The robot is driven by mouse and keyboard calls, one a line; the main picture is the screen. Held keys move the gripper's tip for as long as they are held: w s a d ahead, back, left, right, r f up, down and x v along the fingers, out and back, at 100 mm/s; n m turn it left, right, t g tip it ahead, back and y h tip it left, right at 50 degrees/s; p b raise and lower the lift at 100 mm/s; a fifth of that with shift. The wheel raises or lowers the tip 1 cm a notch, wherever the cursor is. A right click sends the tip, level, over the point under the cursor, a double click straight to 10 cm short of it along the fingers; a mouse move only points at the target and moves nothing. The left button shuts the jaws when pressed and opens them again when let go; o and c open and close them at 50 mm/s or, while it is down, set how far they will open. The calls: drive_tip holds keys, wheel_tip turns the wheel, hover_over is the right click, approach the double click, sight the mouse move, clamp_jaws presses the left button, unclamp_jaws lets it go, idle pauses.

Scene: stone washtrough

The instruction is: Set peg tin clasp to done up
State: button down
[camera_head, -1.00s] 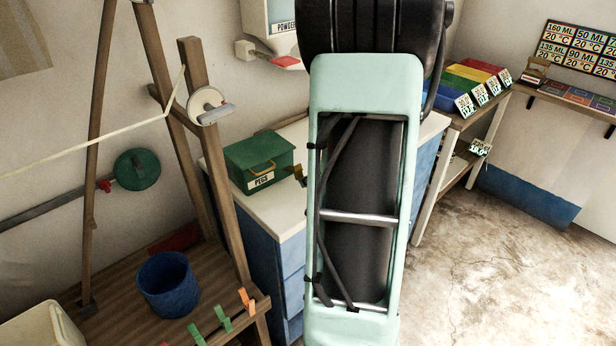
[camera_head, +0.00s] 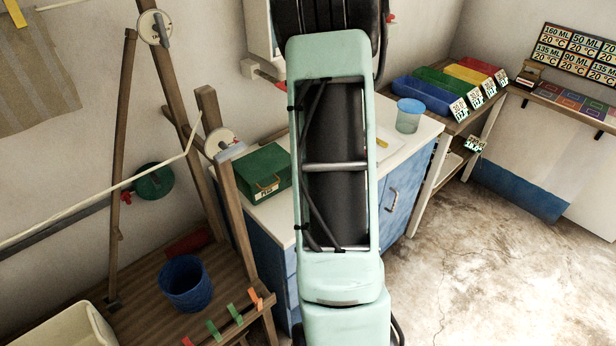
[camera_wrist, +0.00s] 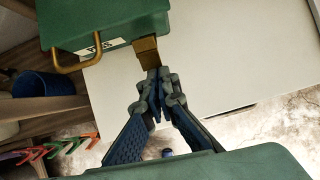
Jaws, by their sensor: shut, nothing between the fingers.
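The peg tin (camera_head: 262,171) is a green lidded box with a brass handle and a white label. It stands on the white top of a blue cabinet, just left of my arm in the head view. In the wrist view the tin (camera_wrist: 105,22) fills the upper left, with its brass handle (camera_wrist: 77,62) at its front. The brass clasp (camera_wrist: 147,48) shows at the tin's right end. My gripper (camera_wrist: 158,80) is shut and empty, its tips right by the clasp's lower end; I cannot tell whether they touch. In the head view my arm hides the gripper and clasp.
The cabinet's white top (camera_head: 408,140) is mostly bare, with a blue-lidded jar (camera_head: 408,116) to the right. A wooden frame (camera_head: 236,205) and blue bucket (camera_head: 185,283) stand left. Coloured bins (camera_head: 428,95) line a shelf behind. The floor at right is clear.

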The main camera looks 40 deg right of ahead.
drive_tip(key=shift+w+r+p, duration=0.75)
drive_tip(key=shift+r+p, duration=0.1)
drive_tip(key=shift+r, duration=0.3)
drive_tip(key=shift+r+p, duration=0.7)
